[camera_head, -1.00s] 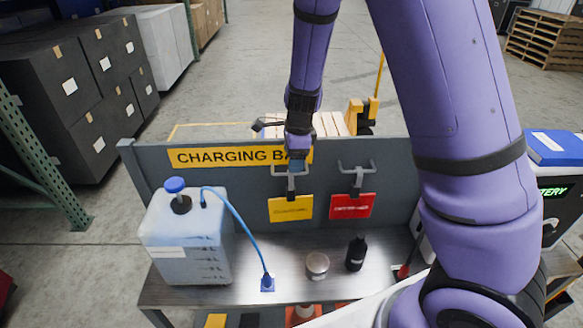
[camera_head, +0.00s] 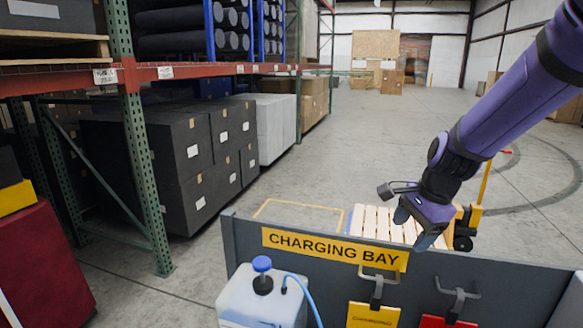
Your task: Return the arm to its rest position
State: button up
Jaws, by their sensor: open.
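My purple arm (camera_head: 515,90) reaches in from the upper right. My gripper (camera_head: 418,232) is at its lower end, pointing down in front of the top edge of the charging bay panel (camera_head: 480,280). It is open and I see nothing held in it. It overlaps the panel's top edge in the picture, near the right end of the yellow "CHARGING BAY" sign (camera_head: 333,248). I cannot tell whether it touches the panel.
A yellow tag (camera_head: 372,316) and a red tag (camera_head: 445,322) hang from hooks on the panel. A white jug (camera_head: 262,300) with a blue cap stands at the lower left. Dark boxes (camera_head: 185,150) and racking stand left. A pallet jack (camera_head: 470,220) stands behind. Open floor lies beyond.

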jog(key=s+d+r+n+t+h, duration=0.1)
jog(key=s+d+r+n, duration=0.1)
jog(key=s+r+n, duration=0.5)
jog(key=s+d+r+n+t+h, duration=0.1)
jog(key=s+r+n, duration=0.6)
jog(key=s, duration=0.8)
jog(key=shift+d+n+t, duration=0.4)
jog(key=shift+d+t, duration=0.2)
jog(key=shift+d, duration=0.3)
dwell(0.6)
